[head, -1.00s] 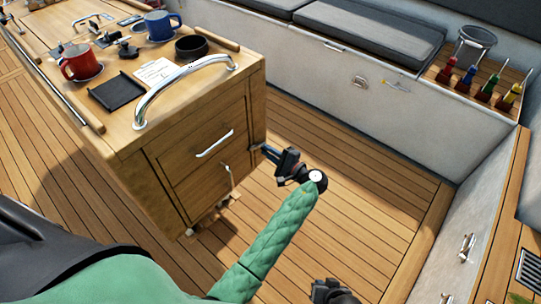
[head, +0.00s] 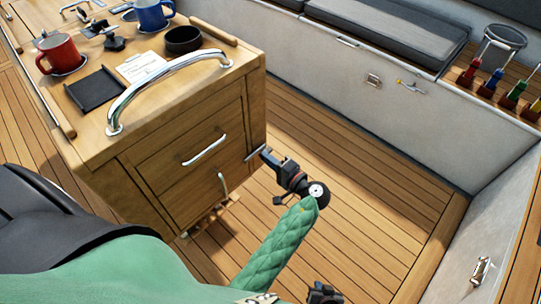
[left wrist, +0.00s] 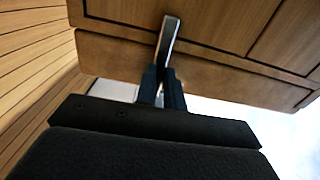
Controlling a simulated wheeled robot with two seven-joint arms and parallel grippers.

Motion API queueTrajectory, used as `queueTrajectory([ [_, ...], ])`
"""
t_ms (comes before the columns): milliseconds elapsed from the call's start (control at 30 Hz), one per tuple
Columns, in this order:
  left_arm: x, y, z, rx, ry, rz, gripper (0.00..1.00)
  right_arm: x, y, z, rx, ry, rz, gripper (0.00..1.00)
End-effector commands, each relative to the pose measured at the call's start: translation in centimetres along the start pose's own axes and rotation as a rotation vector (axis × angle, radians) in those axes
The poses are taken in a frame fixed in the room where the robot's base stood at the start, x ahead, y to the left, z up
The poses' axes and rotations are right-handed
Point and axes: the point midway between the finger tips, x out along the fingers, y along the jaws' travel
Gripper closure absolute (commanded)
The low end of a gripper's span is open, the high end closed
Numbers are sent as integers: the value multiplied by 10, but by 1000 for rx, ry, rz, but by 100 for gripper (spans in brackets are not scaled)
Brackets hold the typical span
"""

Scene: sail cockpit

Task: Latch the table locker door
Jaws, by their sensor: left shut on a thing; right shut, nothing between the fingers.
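The wooden table locker (head: 185,130) stands at the left in the head view, with its panelled front facing me. A bright bar handle (head: 205,150) crosses the upper panel, and a small upright metal piece (head: 222,185) shows lower down. My left gripper (head: 262,154) is at the locker's right front edge. In the left wrist view its fingers (left wrist: 163,88) are shut on a slim metal lever (left wrist: 168,42) against the wood. The finger contact is hidden in the head view. My right gripper (head: 325,293) is shut and empty at the bottom edge, low over the floor.
On the table top are a red mug (head: 58,54), a blue mug (head: 152,14), a black tray (head: 95,90) and a large chrome rail (head: 165,85). A cushioned bench (head: 385,40) runs along the back. The plank floor (head: 370,190) right of the locker is clear.

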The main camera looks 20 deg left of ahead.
Motion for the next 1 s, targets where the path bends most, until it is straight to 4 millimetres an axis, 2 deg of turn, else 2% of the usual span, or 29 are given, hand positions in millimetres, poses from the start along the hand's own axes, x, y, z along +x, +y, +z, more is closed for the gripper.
queueTrajectory([
  [333, -1, -1, -2, -6, 7, 0, 100, 0, -1, 2, 1, -1, -1, 100],
  [367, -1, -1, -2, -6, 7, 0, 88, 0, -1, 2, 1, -1, -1, 100],
  [467, 0, -1, -2, -5, 7, 0, 68, 0, -1, 3, 1, -3, -1, 100],
  [1000, 1, -1, -5, 10, 2, 0, 68, 0, 2, -2, -1, 1, 2, 100],
])
